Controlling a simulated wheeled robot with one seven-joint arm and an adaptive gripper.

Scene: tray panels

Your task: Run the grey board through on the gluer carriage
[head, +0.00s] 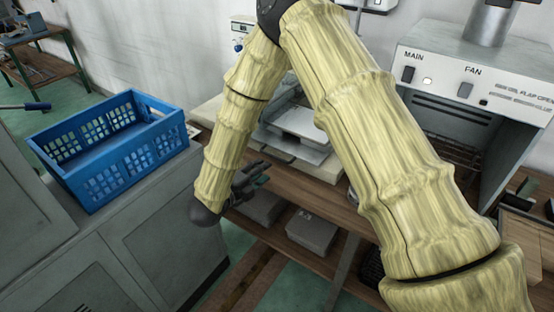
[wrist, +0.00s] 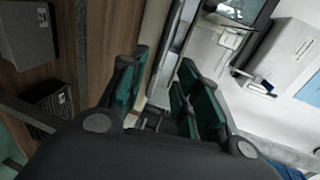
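My gripper (head: 250,182) is at the end of my bent, pale-yellow sleeved arm, in front of the wooden bench's edge. In the wrist view my gripper (wrist: 160,82) has its green-padded fingers apart, with nothing seen held between them. Behind my arm in the head view stands a pale machine with flat metal plates (head: 303,121), which looks like the gluer carriage. My arm hides part of it. I cannot make out the grey board for certain in either view.
A blue crate (head: 68,165) stands on a grey cabinet (head: 172,214) at left. Grey boxes (head: 312,231) sit on the shelf below the wooden bench (head: 328,198). My arm crosses the middle.

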